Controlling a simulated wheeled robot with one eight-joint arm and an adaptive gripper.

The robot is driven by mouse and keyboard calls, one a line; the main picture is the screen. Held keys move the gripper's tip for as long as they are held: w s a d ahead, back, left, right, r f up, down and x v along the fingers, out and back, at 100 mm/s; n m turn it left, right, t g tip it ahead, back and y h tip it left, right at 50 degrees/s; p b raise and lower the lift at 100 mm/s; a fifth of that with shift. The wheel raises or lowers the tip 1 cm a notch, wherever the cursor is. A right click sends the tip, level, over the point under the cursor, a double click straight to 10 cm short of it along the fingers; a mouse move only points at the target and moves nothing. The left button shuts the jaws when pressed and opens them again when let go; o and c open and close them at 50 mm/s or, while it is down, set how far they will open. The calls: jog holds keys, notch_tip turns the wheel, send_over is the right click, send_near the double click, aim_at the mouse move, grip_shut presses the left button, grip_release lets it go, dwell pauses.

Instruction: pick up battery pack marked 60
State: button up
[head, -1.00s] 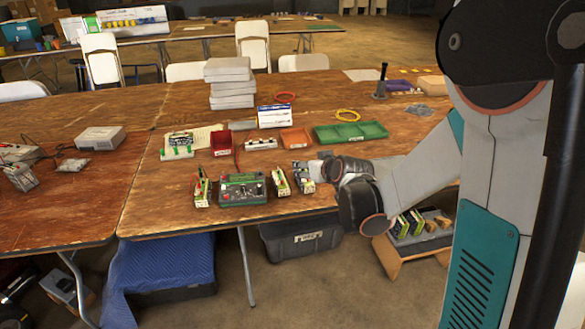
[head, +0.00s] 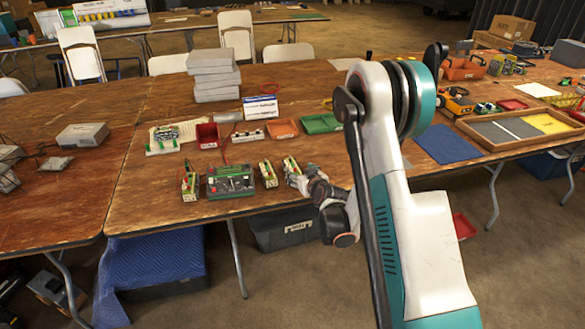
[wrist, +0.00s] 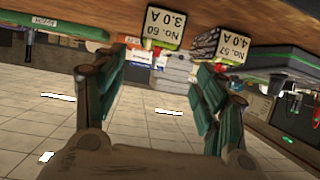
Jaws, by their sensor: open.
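The battery pack marked No. 60, 3.0 A (wrist: 165,27) shows its label in the wrist view, which looks upside down with the tabletop along the top. In the head view it appears to be the rightmost small pack (head: 291,166), near the table's front edge. My gripper (wrist: 158,72) is open, its two green-padded fingers apart and nothing between them. The No. 60 pack is beyond the fingertips, within the gap as seen. In the head view my gripper (head: 304,184) is just right of and in front of that pack, partly hidden by my wrist.
A pack marked No. 57, 4.0 A (wrist: 231,47) stands close by, beside the green charger (head: 230,181). Another pack (head: 189,184) stands left of the charger. Red (head: 207,136), orange (head: 282,128) and green (head: 321,123) trays lie behind. Grey boxes (head: 214,75) are stacked further back.

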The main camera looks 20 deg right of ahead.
aim_at(296, 169)
jog(key=x, duration=0.4)
jog(key=shift+w+f+b, duration=0.25)
jog(key=shift+b, duration=0.15)
jog(key=b+x, duration=0.2)
jog(key=x, duration=0.3)
jog(key=shift+d+f, duration=0.1)
jog(key=shift+d, duration=0.05)
jog(key=shift+w+f+b, duration=0.1)
jog(key=shift+w+b, duration=0.25)
jog(key=shift+w, duration=0.15)
grip_shut()
